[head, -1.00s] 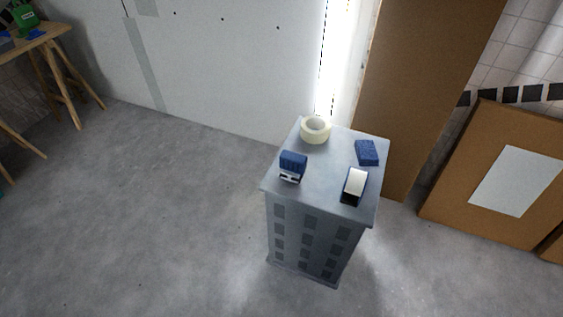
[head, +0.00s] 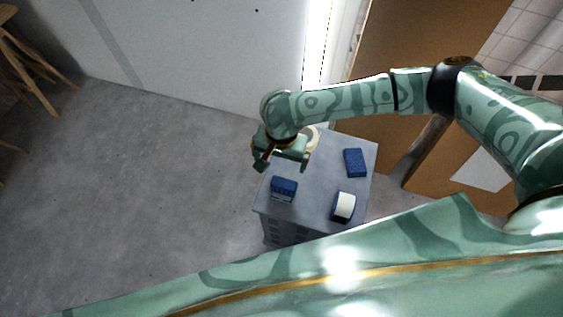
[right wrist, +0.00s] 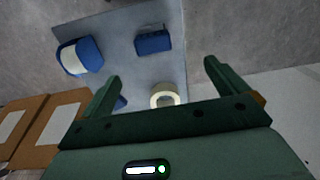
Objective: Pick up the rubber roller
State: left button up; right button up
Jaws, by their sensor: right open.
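A white drum in a dark blue body, which looks like the rubber roller (head: 343,207), lies at the near right of a grey cabinet top (head: 315,190). It also shows at the upper left in the right wrist view (right wrist: 78,57). My right gripper (head: 284,164) is open and empty above the cabinet's left side, between the tape roll and a blue item, apart from the roller. Its two spread fingers show in the right wrist view (right wrist: 162,72). My left gripper is not in view.
On the cabinet are a blue item (head: 284,188) at the near left, a blue block (head: 355,162) at the far right and a cream tape roll (head: 312,138), partly hidden by my gripper. Brown boards (head: 400,60) stand behind.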

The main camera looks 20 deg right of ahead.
aim_at(284, 183)
jog(key=shift+h, duration=0.3)
jog(key=f+b, duration=0.1)
jog(key=f, duration=0.1)
jog(key=f+b, duration=0.2)
jog(key=f, duration=0.1)
jog(key=f+b, duration=0.1)
jog(key=f, duration=0.2)
jog(key=shift+s+d, duration=0.3)
jog(key=shift+s, duration=0.1)
notch_tip(284, 183, down, 2)
jog(key=shift+w+d+f+b, duration=0.1)
jog(key=shift+b, duration=0.6)
jog(key=shift+d+f, duration=0.1)
jog(key=shift+f, duration=0.25)
notch_tip(284, 183, down, 5)
jog(key=b, duration=0.3)
jog(key=shift+w+r+b, duration=0.1)
jog(key=shift+b, duration=0.25)
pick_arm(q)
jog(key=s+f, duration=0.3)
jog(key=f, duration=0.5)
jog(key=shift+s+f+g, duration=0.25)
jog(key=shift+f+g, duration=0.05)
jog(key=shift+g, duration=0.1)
pick_arm(e)
jog(key=shift+r, duration=0.15)
